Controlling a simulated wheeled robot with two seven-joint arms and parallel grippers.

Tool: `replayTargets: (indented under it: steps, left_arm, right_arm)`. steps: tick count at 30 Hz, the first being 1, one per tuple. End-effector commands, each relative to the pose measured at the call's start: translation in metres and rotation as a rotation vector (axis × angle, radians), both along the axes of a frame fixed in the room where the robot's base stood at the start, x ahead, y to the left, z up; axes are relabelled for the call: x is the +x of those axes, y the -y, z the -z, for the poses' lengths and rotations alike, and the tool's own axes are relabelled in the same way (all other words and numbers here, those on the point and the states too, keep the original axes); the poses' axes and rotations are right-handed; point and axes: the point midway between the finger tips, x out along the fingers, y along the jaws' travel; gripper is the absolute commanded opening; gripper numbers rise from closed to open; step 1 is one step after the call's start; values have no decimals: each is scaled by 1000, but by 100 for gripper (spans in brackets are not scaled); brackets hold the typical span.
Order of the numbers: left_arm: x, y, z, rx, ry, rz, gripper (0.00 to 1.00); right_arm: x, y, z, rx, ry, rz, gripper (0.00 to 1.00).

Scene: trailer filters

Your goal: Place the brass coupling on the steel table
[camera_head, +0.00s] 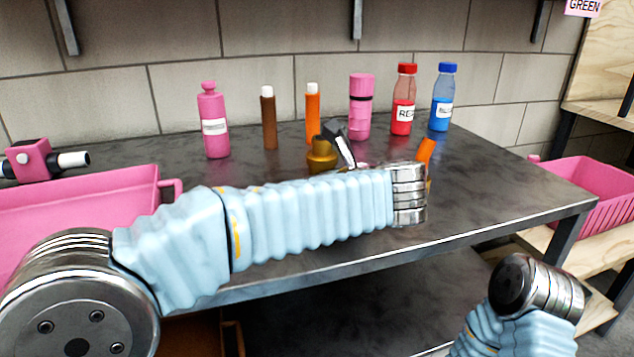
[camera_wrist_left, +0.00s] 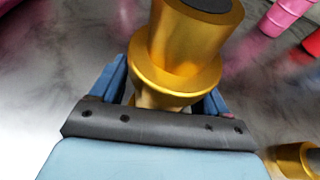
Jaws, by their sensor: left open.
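The brass coupling (camera_head: 321,157) is a flanged gold cylinder with a dark top, behind my left forearm in the head view. The arm hides its lower part, so I cannot tell there whether it touches the steel table (camera_head: 490,190). In the left wrist view the coupling (camera_wrist_left: 190,45) fills the upper middle, its narrower end between the two blue fingers. My left gripper (camera_wrist_left: 160,95) is open around that end. My right gripper is not in view.
A second brass piece (camera_wrist_left: 297,160) shows at the lower right of the left wrist view. Several bottles and tubes, including a pink bottle (camera_head: 213,125) and a red bottle (camera_head: 402,110), stand along the back. A pink bin (camera_head: 70,200) is at left. The right tabletop is clear.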

Motion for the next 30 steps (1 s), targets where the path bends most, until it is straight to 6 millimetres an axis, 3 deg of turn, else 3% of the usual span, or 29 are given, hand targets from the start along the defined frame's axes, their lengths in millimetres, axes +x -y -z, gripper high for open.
replayTargets:
  steps: [7,21,30]
  left_arm:
    - [-5,4,-6,-1,2,1,76]
    - [-82,50,-44,1,1,2,76]
    - [-96,57,-49,-1,0,0,76]
  right_arm:
    - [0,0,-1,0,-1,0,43]
    - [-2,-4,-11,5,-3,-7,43]
    - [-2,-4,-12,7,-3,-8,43]
